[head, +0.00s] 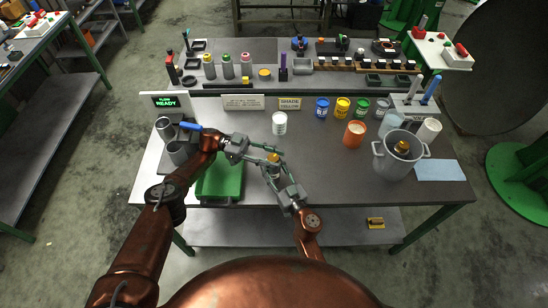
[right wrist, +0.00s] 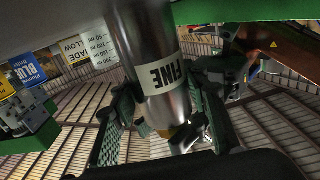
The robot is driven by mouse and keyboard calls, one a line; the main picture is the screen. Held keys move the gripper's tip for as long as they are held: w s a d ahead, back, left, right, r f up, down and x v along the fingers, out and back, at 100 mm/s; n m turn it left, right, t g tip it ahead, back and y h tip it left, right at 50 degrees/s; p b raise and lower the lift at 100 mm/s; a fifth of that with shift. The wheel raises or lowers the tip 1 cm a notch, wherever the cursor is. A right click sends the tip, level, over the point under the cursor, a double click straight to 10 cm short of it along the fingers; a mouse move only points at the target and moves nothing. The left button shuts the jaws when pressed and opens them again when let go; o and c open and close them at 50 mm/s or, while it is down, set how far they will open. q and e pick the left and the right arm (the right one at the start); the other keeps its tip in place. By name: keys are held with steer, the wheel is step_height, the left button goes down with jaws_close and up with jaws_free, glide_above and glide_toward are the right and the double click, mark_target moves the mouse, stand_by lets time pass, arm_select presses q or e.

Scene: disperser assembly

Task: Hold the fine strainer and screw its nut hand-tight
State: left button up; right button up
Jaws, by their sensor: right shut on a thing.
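The fine strainer (head: 274,171) is a small metal cylinder held over the front of the table in the head view. In the right wrist view it fills the top middle, with a white FINE label (right wrist: 164,77) upside down. A yellow-brass piece, apparently its nut (head: 273,157), shows at its upper end in the head view. My right gripper (head: 276,178) is shut on the strainer; its green fingers (right wrist: 165,118) flank it in the right wrist view. My left gripper (head: 269,153) is at the nut, its fingers beside it; whether they touch it is unclear.
A green tray (head: 222,180) lies left of the strainer. A white jar (head: 279,124) stands behind. To the right are paint cans (head: 342,108), an orange pot (head: 355,134) and a large grey pot (head: 386,164).

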arm_select(q)
steer(key=shift+o, duration=1.4)
steer(key=shift+r, duration=0.1)
steer(key=shift+n+t, duration=0.4)
steer(key=shift+t, duration=0.1)
steer(key=shift+n+t+h, duration=0.3)
steer(key=shift+t, duration=0.3)
